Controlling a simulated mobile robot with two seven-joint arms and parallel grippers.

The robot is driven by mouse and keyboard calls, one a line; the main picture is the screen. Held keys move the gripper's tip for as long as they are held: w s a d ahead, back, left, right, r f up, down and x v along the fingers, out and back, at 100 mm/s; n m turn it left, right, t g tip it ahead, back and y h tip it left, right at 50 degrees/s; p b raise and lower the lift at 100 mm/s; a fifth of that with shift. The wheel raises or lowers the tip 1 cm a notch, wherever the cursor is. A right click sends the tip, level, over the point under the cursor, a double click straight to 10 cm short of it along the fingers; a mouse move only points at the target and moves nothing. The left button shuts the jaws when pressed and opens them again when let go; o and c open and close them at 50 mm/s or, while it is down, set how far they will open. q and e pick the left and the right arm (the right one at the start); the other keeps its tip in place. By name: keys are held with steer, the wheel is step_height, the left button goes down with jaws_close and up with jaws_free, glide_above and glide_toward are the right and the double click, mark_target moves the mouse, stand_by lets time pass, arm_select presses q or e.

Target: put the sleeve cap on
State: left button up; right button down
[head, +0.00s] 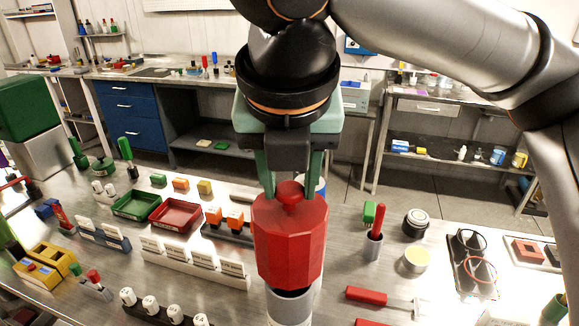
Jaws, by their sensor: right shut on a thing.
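A large red faceted cap (290,243) with a knob on top is in the middle of the head view. My right gripper (290,187) comes down from above, with its green fingers shut on the knob. The cap is upright. Directly below it stands a pale grey cylindrical sleeve (290,308), cut off by the bottom edge of the view. The cap hides most of the sleeve's top, and I cannot tell whether the two touch. My left gripper is not in view.
A green tray (135,204) and a red tray (175,215) lie left on the metal bench. A white labelled rack (192,262) stands nearer. To the right are a red-handled tool (367,295), a dark jar (415,223) and a black holder (470,262).

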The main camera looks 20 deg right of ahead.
mark_target(289, 213)
steer(key=shift+f, duration=0.6)
stand_by(0.3)
steer(key=shift+p, duration=0.5)
stand_by(0.6)
steer(key=shift+p, duration=0.6)
steer(key=shift+f+b, duration=0.55)
steer(key=shift+f, duration=1.5)
steer(key=shift+c, duration=2)
jaws_free()
